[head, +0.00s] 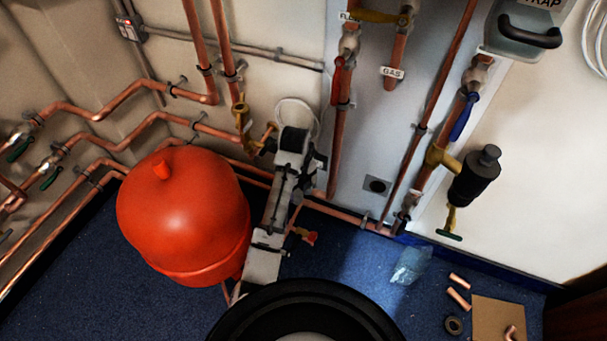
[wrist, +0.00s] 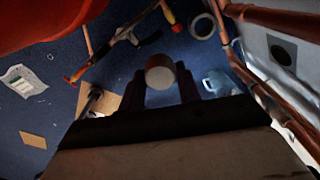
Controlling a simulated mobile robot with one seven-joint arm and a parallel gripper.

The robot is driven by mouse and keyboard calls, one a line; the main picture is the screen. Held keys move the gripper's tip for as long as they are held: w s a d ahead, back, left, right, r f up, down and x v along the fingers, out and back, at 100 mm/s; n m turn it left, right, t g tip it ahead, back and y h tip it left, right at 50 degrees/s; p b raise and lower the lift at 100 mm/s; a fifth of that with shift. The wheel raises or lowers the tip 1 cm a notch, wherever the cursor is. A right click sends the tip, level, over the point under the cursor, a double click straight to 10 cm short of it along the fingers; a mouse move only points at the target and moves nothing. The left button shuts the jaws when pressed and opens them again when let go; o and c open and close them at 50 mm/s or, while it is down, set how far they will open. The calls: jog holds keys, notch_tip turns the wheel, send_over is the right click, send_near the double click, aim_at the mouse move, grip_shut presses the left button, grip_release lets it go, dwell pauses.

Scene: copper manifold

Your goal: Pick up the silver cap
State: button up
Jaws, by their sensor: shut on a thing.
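The silver cap (wrist: 160,72) is a short round piece with a pale end face and a coppery side, seen in the wrist view between the two dark fingers of my gripper (wrist: 163,84). The fingers are shut on it, one on each side. The blue floor shows beyond it. In the head view my arm reaches up beside the red tank toward the pipes on the wall. The fingertips and the cap cannot be made out there.
A large red tank (head: 185,220) stands close left of my arm. Copper pipes (head: 338,130) run along the walls. Copper offcuts (head: 458,298) and a brown board (head: 495,312) lie on the floor at right. A blue bag (wrist: 218,82) and a ring (wrist: 202,26) lie beyond my gripper.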

jog(key=s+a+p, duration=0.1)
jog(key=s+a, duration=0.3)
jog(key=s, duration=0.7)
jog(key=s+a+p, duration=0.2)
jog(key=s+a, duration=0.3)
jog(key=s, duration=0.6)
jog(key=shift+s+a, duration=0.2)
jog(key=shift+s, duration=0.15)
jog(key=shift+r+p, duration=2.25)
jog(key=shift+p, duration=0.7)
